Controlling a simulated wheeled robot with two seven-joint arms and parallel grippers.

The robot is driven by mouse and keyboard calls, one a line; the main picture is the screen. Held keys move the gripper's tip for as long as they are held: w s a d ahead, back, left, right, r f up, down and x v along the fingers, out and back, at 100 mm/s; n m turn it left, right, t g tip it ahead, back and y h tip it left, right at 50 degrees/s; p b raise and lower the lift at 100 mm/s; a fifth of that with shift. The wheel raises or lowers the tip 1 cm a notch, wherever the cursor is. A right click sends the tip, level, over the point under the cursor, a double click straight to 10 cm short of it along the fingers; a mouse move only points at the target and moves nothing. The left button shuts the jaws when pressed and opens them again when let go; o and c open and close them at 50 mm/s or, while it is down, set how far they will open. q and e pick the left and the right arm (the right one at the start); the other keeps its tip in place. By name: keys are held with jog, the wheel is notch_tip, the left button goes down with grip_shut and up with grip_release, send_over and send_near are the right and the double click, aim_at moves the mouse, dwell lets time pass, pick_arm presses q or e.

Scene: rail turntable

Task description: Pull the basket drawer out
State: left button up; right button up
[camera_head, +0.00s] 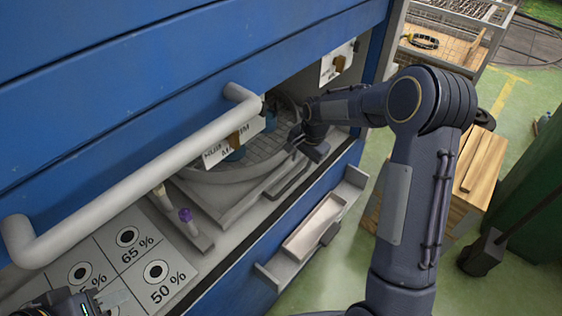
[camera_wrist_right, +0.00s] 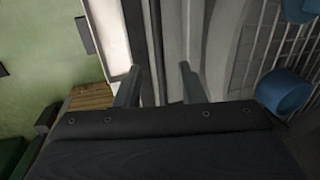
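The basket drawer (camera_head: 205,187) is a grey sliding tray with a round, grid-floored basket (camera_head: 225,172), inside the opening of the blue machine. Blue parts stand in the basket; one shows in the right wrist view (camera_wrist_right: 284,92). My right gripper (camera_head: 296,143) is at the basket's right rim, partly hidden by its own wrist. In the wrist view its two fingers (camera_wrist_right: 160,88) are apart, with a grey ledge beyond the gap and the basket to the right. I cannot tell whether they touch the drawer. My left gripper (camera_head: 105,302) is only partly visible at the lower left.
A thick grey bar handle (camera_head: 135,180) crosses in front of the opening. Percentage-marked panel (camera_head: 130,262) lies lower left. A small open tray (camera_head: 315,225) juts from the machine's front.

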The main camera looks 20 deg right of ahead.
aim_at(297, 177)
jog(key=f, duration=0.2)
jog(key=f+p, duration=0.1)
jog(key=f, duration=0.2)
jog(key=w+f, duration=0.1)
jog(key=f, duration=0.1)
jog(key=shift+a+f, duration=0.25)
jog(key=shift+a, duration=0.1)
jog(key=shift+c, duration=0.5)
grip_shut()
